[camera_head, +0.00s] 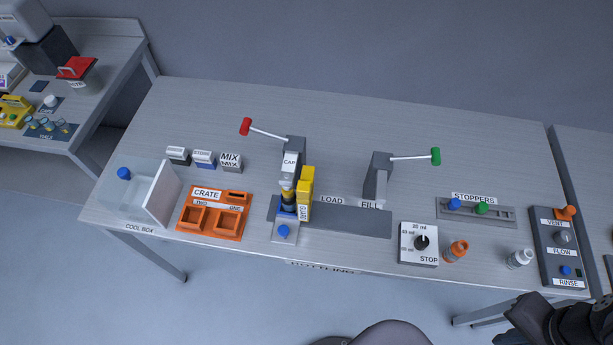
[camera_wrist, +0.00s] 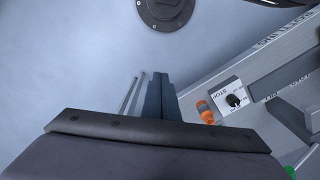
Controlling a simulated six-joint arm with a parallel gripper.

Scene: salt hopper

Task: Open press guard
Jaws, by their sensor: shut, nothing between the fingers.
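The press guard (camera_head: 305,186) is a yellow upright panel labelled GUARD, on the right side of the capping press (camera_head: 293,148) in the head view. The press has a lever with a red handle and a CAP label. Behind the guard's left edge, a dark and yellowish item stands under the press; its details are too small to tell. My gripper (camera_wrist: 160,84) shows in the wrist view with its fingers together and nothing between them. It hangs over the floor, off the table's front edge, far from the guard.
A dial box (camera_head: 418,243), an orange bottle (camera_head: 455,251) and a white bottle (camera_head: 519,259) stand near the front edge. An orange crate (camera_head: 213,213) is left of the press. The fill station (camera_head: 378,175) with a green-handled lever is right. The back of the table is clear.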

